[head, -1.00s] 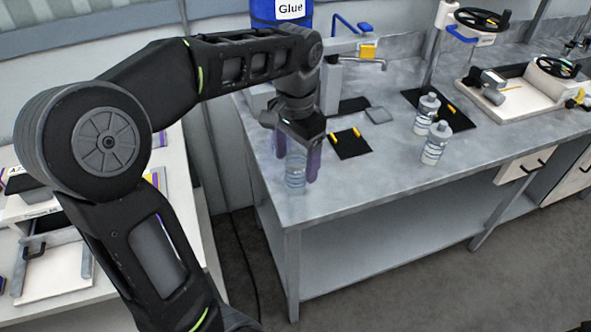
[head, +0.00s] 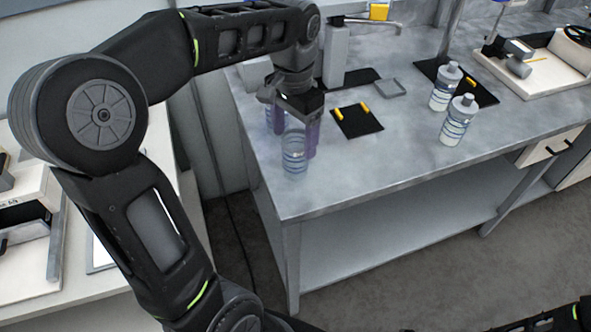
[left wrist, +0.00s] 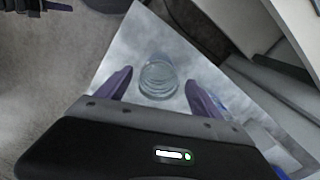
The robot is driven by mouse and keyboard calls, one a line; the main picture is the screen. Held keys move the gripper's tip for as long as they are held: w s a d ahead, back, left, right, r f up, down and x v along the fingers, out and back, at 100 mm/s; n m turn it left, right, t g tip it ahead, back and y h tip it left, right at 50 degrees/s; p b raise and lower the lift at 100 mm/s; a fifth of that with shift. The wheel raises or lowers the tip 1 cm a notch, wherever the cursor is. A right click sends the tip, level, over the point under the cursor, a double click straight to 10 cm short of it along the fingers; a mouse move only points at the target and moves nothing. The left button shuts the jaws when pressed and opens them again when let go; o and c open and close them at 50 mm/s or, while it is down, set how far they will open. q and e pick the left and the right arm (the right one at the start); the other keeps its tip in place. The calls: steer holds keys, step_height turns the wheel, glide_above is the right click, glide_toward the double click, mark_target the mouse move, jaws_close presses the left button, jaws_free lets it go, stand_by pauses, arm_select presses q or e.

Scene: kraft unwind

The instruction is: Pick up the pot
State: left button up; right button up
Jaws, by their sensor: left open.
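The pot (head: 294,156) is a clear, round, banded container standing upright near the left front corner of the grey bench. It also shows in the left wrist view (left wrist: 158,79) as a round open jar between the fingers. My left gripper (head: 295,140) is open and points down, with purple fingers on either side of the pot in the picture; I see no contact. The pot's rim is visible in front of the fingers. At the top left of the left wrist view is a dark part with a purple piece, probably my right gripper (left wrist: 40,6), cut off by the edge.
Two clear capped bottles (head: 458,120) stand to the right on the bench (head: 350,185). A black pad with yellow strips (head: 358,122) and a small grey tray (head: 389,88) lie behind the pot. A grey post with a tap (head: 336,55) stands at the back. The front middle is clear.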

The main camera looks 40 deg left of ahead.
mark_target(296, 162)
arm_select(q)
steer(key=shift+f, duration=0.4)
steer(key=shift+f, duration=1.3)
steer(key=shift+w+d+f+p, duration=0.1)
steer(key=shift+f+p, duration=0.15)
steer(key=shift+f, duration=1.1)
steer(key=shift+w+f+p, duration=0.1)
steer(key=shift+f+p, duration=0.15)
steer(key=shift+f, duration=1.05)
steer(key=c, duration=1.6)
steer(key=shift+o, duration=0.2)
steer(key=shift+r, duration=0.1)
step_height(296, 162, up, 10)
steer(key=shift+b, duration=0.3)
